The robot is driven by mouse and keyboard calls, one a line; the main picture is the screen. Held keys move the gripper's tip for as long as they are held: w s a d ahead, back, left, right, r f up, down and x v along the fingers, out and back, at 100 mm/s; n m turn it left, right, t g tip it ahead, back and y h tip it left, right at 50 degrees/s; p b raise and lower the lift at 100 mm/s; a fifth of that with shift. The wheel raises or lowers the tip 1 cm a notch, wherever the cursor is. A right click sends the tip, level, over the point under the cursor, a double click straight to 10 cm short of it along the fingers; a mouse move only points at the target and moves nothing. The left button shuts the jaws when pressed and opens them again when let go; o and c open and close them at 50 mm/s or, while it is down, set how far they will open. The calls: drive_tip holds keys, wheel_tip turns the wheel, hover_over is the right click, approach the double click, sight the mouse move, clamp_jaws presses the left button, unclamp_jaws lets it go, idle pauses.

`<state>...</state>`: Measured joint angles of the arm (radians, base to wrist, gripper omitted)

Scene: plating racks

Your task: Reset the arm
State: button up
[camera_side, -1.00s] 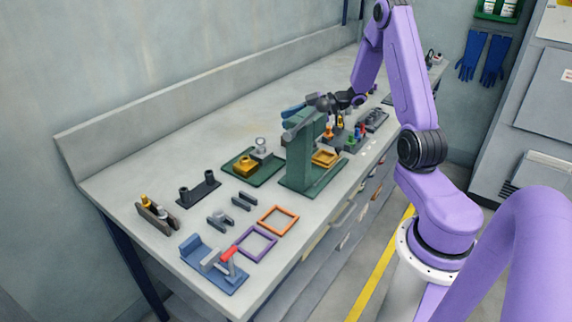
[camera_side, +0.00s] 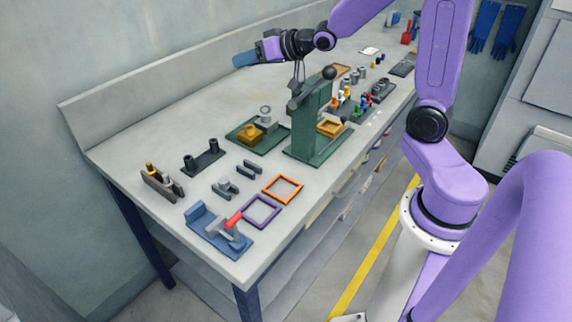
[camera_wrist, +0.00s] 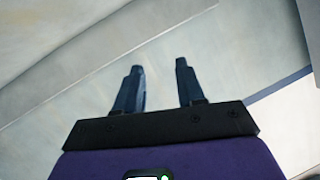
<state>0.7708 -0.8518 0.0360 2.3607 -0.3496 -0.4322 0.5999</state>
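My gripper (camera_side: 238,60) is raised over the back part of the bench (camera_side: 150,107), near the back wall, at the upper middle of the side view. Its blue fingers point left, and no object is near them. In the wrist view my gripper (camera_wrist: 158,75) shows two dark blue fingers spread apart with nothing between them. Behind them are only pale bench and wall surfaces. My purple arm reaches over the bench from the right.
A green press (camera_side: 310,125) stands mid-bench, below and right of my gripper. Around it are a green tray (camera_side: 268,148), a dark rack (camera_side: 372,108) with coloured pieces, an orange frame (camera_side: 283,189), a purple frame (camera_side: 261,210) and a blue fixture (camera_side: 215,240). The back-left bench is clear.

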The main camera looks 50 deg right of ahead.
drive_tip(key=s+a+f+n+g, duration=0.4)
drive_tip(key=s+a, duration=0.2)
drive_tip(key=s, duration=0.2)
drive_tip(key=s+a+f+n+g, duration=0.3)
drive_tip(key=s+a+f, duration=0.1)
drive_tip(key=s+a, duration=0.35)
drive_tip(key=s+d+n+g+h, duration=0.1)
drive_tip(key=s+d+n+g, duration=0.1)
drive_tip(key=s, duration=0.7)
drive_tip(key=s+d+n+g+h, duration=0.1)
drive_tip(key=s+d+n+g, duration=0.2)
drive_tip(key=s, duration=0.7)
drive_tip(key=shift+n+g+h, duration=0.3)
drive_tip(key=shift+n+h, duration=0.1)
drive_tip(key=shift+n, duration=0.5)
